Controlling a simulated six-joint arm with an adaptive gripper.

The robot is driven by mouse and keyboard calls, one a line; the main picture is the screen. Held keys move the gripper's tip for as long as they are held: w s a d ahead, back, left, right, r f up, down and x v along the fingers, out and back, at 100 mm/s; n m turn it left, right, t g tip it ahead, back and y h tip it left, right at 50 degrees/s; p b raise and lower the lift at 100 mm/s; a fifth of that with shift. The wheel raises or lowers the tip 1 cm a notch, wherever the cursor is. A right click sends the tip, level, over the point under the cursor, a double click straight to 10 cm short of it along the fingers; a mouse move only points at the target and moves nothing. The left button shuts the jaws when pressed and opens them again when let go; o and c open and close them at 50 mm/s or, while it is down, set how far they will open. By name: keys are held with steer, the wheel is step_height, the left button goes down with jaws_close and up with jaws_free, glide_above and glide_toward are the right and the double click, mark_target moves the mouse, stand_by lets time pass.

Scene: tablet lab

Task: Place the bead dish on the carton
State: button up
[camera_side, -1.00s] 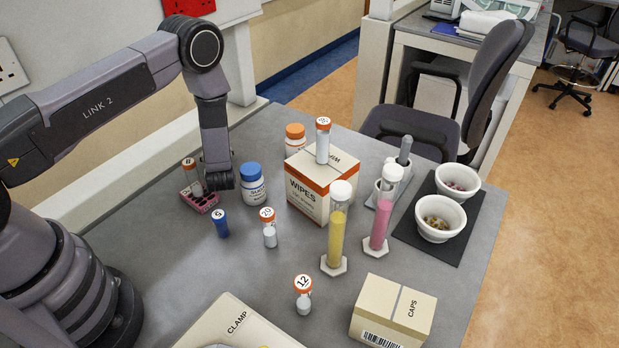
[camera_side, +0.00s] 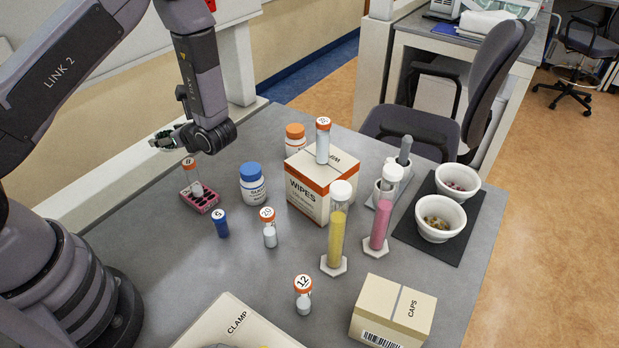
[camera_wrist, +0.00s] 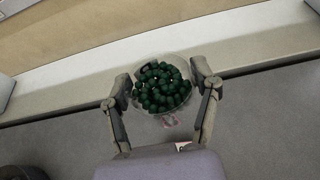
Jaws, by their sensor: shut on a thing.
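The bead dish (camera_wrist: 165,72) is a clear round dish full of dark green beads. My gripper (camera_wrist: 162,92) is shut on it, with a finger at either side of the dish in the wrist view. In the side view the dish (camera_side: 160,139) is small and partly hidden by my gripper, up at the back left near the wall ledge. Several boxes could be the carton: a cream CAPS box (camera_side: 392,312) at the front right, a white and orange WIPES box (camera_side: 309,194) with a vial on top, and a CLAMP box (camera_side: 232,326) at the front.
A pink rack (camera_side: 201,202) with a vial stands below my gripper. A blue-capped bottle (camera_side: 253,186), small vials (camera_side: 303,296), yellow (camera_side: 336,238) and pink (camera_side: 379,225) cylinders, and bowls on a black mat (camera_side: 462,241) crowd the table. The centre front has some bare table.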

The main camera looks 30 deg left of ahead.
steer(key=s+d+r+n+g+h, duration=0.2)
steer(key=s+d+n+g, duration=0.3)
steer(key=s, duration=0.3)
steer(key=s+d+r+n+g+h, duration=0.1)
steer(key=s+d+n+g+h, duration=0.1)
steer(key=s+d+n+g, duration=0.4)
steer(key=s+d+r+n+g+h, duration=0.25)
steer(key=s+d+n+h, duration=0.45)
steer(key=d, duration=0.5)
steer(key=d+r+n+t+h, duration=0.2)
steer(key=d+n+h, duration=0.5)
steer(key=d+h, duration=0.45)
steer(key=w+d+r+n+t+h, duration=0.2)
steer(key=d+n+t, duration=0.15)
steer(key=d, duration=0.25)
steer(key=n+t+h, duration=0.2)
steer(key=n+t, duration=0.5)
glide_above(399, 303)
steer(key=f, duration=0.6)
steer(key=shift+s+a+f, duration=0.15)
steer(key=shift+s+a, duration=0.1)
steer(key=shift+a, duration=0.05)
steer(key=shift+h, duration=0.25)
steer(key=shift+w+d+f, duration=0.15)
steer(key=shift+f, duration=0.85)
steer(key=shift+w+d+f, duration=0.1)
steer(key=shift+d+f, duration=0.05)
steer(key=shift+f, duration=0.85)
